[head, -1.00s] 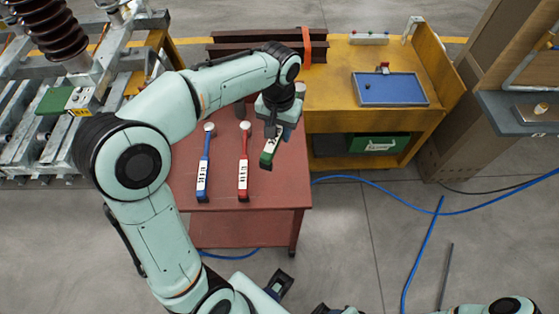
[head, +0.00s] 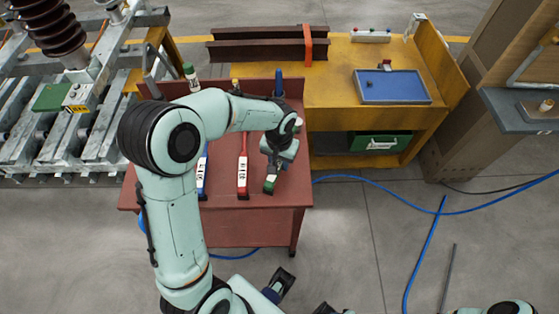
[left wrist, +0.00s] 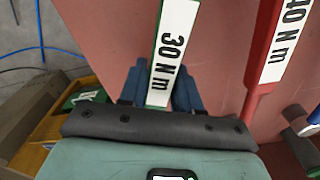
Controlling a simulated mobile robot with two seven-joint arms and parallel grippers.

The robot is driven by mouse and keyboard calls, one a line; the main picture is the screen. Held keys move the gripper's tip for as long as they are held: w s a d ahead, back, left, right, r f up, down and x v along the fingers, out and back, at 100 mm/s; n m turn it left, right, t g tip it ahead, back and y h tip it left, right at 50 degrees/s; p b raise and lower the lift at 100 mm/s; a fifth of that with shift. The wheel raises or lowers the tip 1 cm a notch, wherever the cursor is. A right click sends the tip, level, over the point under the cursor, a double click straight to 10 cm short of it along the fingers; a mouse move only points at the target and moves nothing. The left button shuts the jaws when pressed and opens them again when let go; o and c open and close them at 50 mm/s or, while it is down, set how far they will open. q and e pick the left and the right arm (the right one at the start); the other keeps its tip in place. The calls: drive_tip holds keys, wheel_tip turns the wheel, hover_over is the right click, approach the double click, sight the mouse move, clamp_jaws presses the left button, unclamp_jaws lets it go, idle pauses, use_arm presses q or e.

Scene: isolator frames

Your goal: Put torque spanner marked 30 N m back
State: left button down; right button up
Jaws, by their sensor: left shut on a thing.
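The green torque spanner (head: 270,184) has a white label that reads 30 N m in the left wrist view (left wrist: 172,52). My left gripper (head: 275,164) is shut on it, with its two blue fingers (left wrist: 160,88) on either side of the handle. The spanner is at the right front of the red table (head: 225,201), right of the red spanner (head: 242,175). I cannot tell whether it touches the tabletop. The red spanner's label reads 40 N m in the left wrist view (left wrist: 284,45).
A blue spanner (head: 202,180) lies left of the red one, partly behind my arm. Upright handled tools, one green (head: 190,76) and one blue (head: 279,84), stand at the table's back. A yellow bench (head: 335,85) with a blue tray (head: 392,88) stands behind, to the right.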

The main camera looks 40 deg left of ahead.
use_arm(q)
drive_tip(key=shift+f, duration=0.1)
drive_tip(key=c, duration=0.8)
unclamp_jaws()
drive_tip(key=shift+r, duration=0.25)
wheel_tip(320, 180, up, 12)
drive_tip(key=shift+s+f+p, duration=0.15)
drive_tip(key=shift+p, duration=0.6)
drive_tip(key=shift+d, duration=0.1)
